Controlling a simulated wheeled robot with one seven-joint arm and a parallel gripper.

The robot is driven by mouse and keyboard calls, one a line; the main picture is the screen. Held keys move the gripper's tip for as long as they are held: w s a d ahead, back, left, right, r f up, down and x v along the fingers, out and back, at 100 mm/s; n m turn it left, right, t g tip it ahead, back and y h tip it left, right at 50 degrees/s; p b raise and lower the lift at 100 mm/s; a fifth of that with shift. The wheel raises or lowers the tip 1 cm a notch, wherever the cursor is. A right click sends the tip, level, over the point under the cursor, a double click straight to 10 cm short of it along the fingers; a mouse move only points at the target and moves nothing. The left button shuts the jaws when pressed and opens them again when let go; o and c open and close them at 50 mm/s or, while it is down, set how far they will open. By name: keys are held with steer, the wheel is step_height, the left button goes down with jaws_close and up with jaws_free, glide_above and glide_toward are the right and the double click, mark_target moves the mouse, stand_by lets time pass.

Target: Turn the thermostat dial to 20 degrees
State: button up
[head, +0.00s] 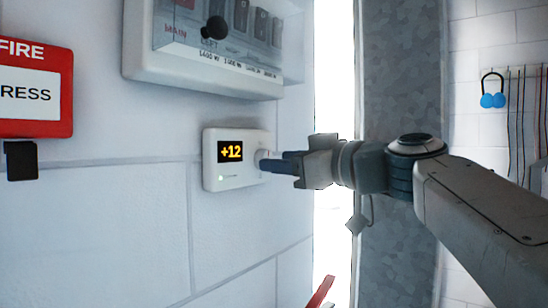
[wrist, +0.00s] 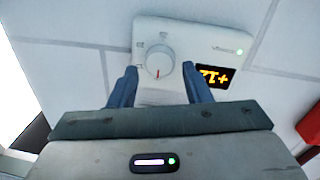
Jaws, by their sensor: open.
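The white thermostat (head: 212,179) is fixed to the wall and its display (head: 230,151) reads +12. In the wrist view the thermostat (wrist: 205,38) appears turned over, with a green light and the same display (wrist: 214,77). Its round white dial (wrist: 159,56) has a red mark, which points toward my gripper in that view. My gripper (head: 262,160) reaches the dial from the right in the head view. In the wrist view its two blue fingers (wrist: 160,75) are open, one on each side of the dial. A gap shows between each finger and the dial.
A breaker box (head: 200,72) with a black knob hangs above the thermostat. A red fire sign (head: 35,118) and a small black block (head: 21,160) are on the wall at left. The wall below the thermostat is clear. Blue ear defenders (head: 492,98) hang at far right.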

mark_target(260, 154)
steer(key=shift+x, duration=1.2)
steer(key=c, duration=0.7)
